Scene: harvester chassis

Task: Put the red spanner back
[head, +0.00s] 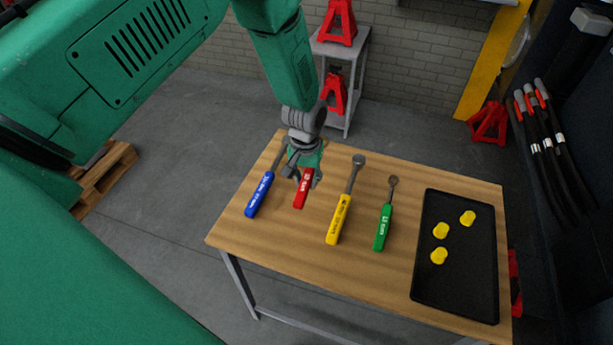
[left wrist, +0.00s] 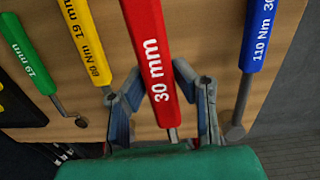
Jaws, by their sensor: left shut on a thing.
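The red spanner (head: 303,193), marked 30 mm, is between the blue and yellow tools over the wooden table, its far part hidden under my left gripper (head: 301,172). In the left wrist view the red handle (left wrist: 151,45) runs between the two fingers of my left gripper (left wrist: 160,78), which is shut on it. I cannot tell whether the spanner still touches the table top. My right gripper is not in view.
The table (head: 290,240) also holds a blue tool (head: 259,195), a yellow tool (head: 339,219), a green tool (head: 383,228) and a black tray (head: 455,285) with three yellow pieces. A grey stand (head: 345,60) with red jacks is behind.

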